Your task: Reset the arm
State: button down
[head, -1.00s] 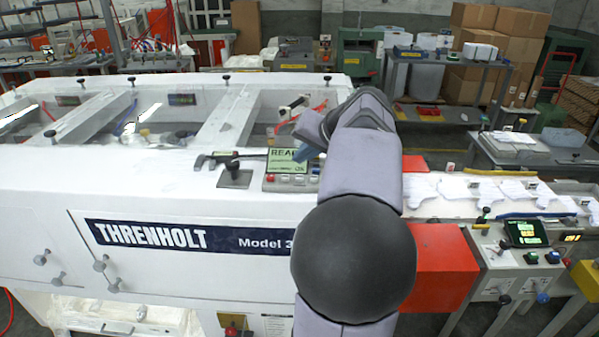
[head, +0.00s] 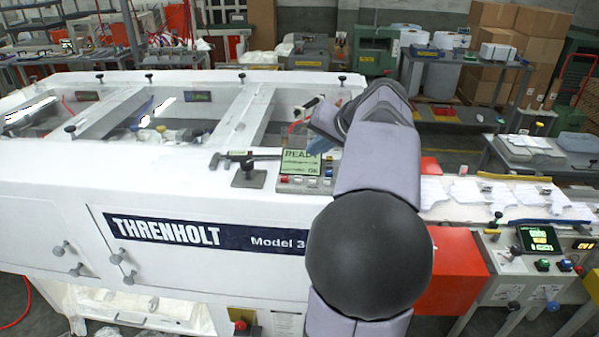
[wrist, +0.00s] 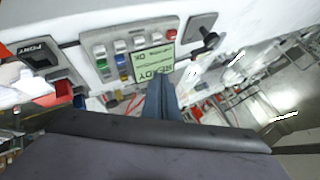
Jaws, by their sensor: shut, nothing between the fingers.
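My gripper (head: 320,145) is at the end of my raised arm, above the white machine's top. Its blue fingers are shut together with nothing between them. They also show in the wrist view (wrist: 161,96), pointing toward a grey control panel (wrist: 118,62). In the head view the panel (head: 306,186) lies just below the fingers, with a green screen (head: 300,162) reading READY and OK and a row of buttons. I cannot tell the gap between fingers and panel. My arm hides part of the machine behind it.
The white machine (head: 150,185) marked THRENHOLT fills the left and middle, with open bays on top. A black lever (head: 247,168) stands left of the panel. A red box (head: 458,270) and a conveyor with white film gloves (head: 490,192) lie right of my arm.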

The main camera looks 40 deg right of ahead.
jog(key=a+f+n+g+y, duration=0.3)
jog(key=a+f+n+g, duration=0.1)
jog(key=a+f, duration=1.25)
jog(key=s+a+f+n+g, duration=0.2)
jog(key=s+a+f+n, duration=0.1)
jog(key=s+a+f, duration=0.2)
jog(key=s+a+f+n+g+h, duration=0.1)
jog(key=s+a+f+n+g, duration=0.2)
jog(key=s+a+f, duration=0.3)
jog(key=s+a, duration=0.4)
jog(key=s, duration=0.1)
jog(key=shift+a+n+h, duration=0.25)
jog(key=shift+n+h, duration=0.05)
jog(key=shift+n, duration=0.1)
